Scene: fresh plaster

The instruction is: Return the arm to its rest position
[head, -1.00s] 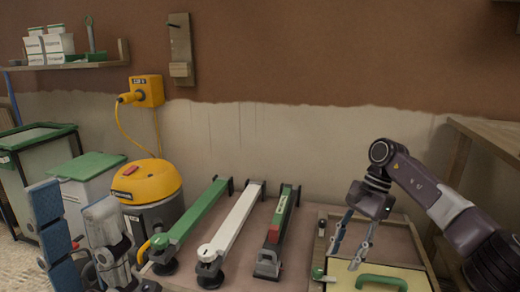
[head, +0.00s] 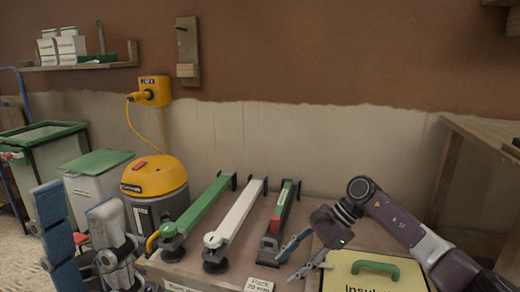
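My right arm (head: 400,222) comes in from the right. Its gripper (head: 284,268) hangs over the workbench, with its two thin fingers apart and nothing between them. The fingers point down and left, close to the front end of the green and red tool (head: 281,215). My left gripper (head: 76,208) is large at the lower left edge, with a blue ribbed finger and a grey finger pointing up. The fingers are apart with nothing held between them. The lower part of this gripper is cut off by the frame.
A green bar (head: 200,212) and a white bar (head: 238,215) lie on the bench. A cream case (head: 350,268) with a green handle stands below my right arm. A yellow vacuum (head: 155,177) and lidded bins (head: 95,170) stand left. A wooden table (head: 480,135) is at right.

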